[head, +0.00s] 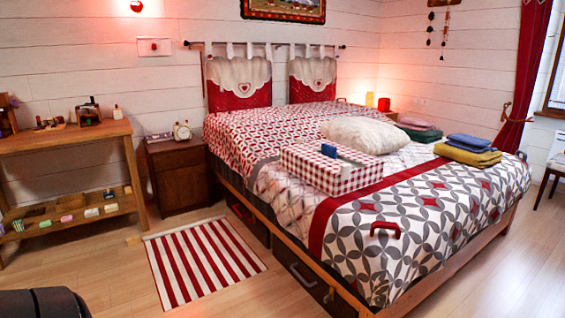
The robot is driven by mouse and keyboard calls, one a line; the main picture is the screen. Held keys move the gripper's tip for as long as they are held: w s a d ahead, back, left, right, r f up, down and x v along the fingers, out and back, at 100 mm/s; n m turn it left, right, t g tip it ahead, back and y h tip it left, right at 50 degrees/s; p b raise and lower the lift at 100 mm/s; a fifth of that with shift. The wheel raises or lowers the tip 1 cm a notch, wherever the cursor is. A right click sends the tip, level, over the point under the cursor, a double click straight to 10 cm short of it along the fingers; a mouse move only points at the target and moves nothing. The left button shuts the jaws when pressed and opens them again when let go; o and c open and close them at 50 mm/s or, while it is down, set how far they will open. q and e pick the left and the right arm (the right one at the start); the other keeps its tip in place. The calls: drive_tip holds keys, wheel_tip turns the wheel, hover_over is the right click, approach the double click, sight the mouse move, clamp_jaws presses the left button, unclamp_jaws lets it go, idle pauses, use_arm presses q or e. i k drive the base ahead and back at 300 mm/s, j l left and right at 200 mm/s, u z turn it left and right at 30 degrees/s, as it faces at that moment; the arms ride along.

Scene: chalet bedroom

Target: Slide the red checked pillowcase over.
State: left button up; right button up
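The red and white checked pillowcase (300,174) appears as a boxy checked shape on the near left part of the bed, with checked sides and a pale strip along its top right. A small blue item (329,150) sits at its top. A plump cream pillow (365,134) lies just behind it, uncovered; I cannot tell whether the two touch. Neither of my grippers is in view.
The bed (400,245) has a patterned cover with a red handle (385,229) near its front edge. Folded yellow and blue cloths (468,154) and a green stack (419,134) lie right of the pillow. A striped rug (204,261) and bare floor lie left.

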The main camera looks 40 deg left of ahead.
sight(302, 160)
drive_tip(key=u, duration=1.1)
drive_tip(key=i+l+z, duration=0.4)
drive_tip(key=i+l, duration=0.15)
drive_tip(key=i, duration=0.1)
